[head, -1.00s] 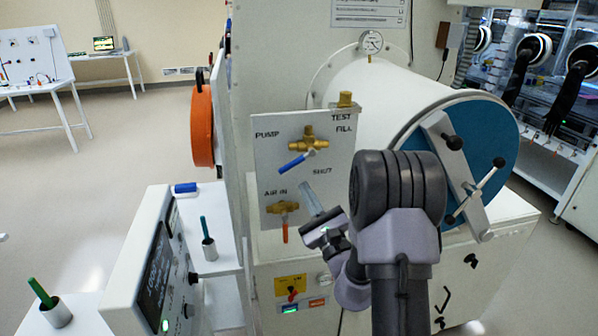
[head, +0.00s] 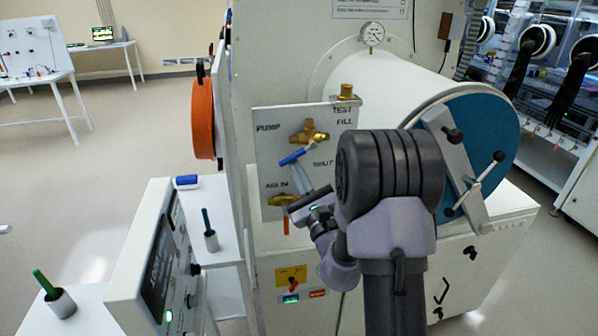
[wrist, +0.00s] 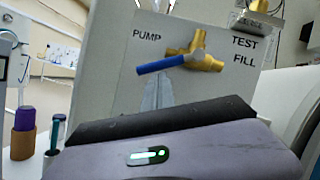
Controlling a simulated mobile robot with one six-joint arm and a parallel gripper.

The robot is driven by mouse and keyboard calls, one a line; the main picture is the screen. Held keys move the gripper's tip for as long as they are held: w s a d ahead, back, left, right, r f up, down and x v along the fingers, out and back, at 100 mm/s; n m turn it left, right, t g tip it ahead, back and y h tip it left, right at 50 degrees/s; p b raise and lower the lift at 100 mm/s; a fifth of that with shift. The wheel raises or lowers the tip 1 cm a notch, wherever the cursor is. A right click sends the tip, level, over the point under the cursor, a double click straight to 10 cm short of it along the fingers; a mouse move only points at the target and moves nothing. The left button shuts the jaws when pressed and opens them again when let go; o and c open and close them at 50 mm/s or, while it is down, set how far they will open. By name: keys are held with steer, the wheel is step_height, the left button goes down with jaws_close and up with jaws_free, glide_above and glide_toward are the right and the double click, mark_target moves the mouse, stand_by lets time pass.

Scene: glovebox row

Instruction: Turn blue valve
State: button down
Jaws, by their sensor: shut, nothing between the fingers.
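The blue valve handle (head: 291,158) is on a brass valve body (head: 311,135) on the pale panel, between the PUMP, FILL and SHUT labels. It slants down to the left. In the wrist view the blue handle (wrist: 160,64) points left from the brass body (wrist: 200,52). My gripper (head: 299,172) is just below the handle, fingers shut and empty. In the wrist view the pale fingertips (wrist: 158,88) point up close under the handle. I cannot tell whether they touch it.
A second brass valve (head: 283,200) with an orange handle (head: 286,225) sits lower on the panel, close to my gripper. A brass fitting (head: 347,91) is at the panel's top right. The white chamber with its blue door (head: 478,130) stands to the right.

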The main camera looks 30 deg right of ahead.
steer(key=shift+a+r+m, duration=0.15)
steer(key=shift+m, duration=0.35)
steer(key=shift+w+a+r+m+h+p, duration=0.15)
steer(key=shift+a+r+m+h+p, duration=0.35)
steer(key=shift+r+m+h, duration=0.15)
steer(key=shift+w+a+r+m+h+p, duration=0.15)
steer(key=shift+a+r+m+h+p, duration=0.35)
steer(key=shift+m, duration=0.25)
steer(key=shift+d, duration=0.1)
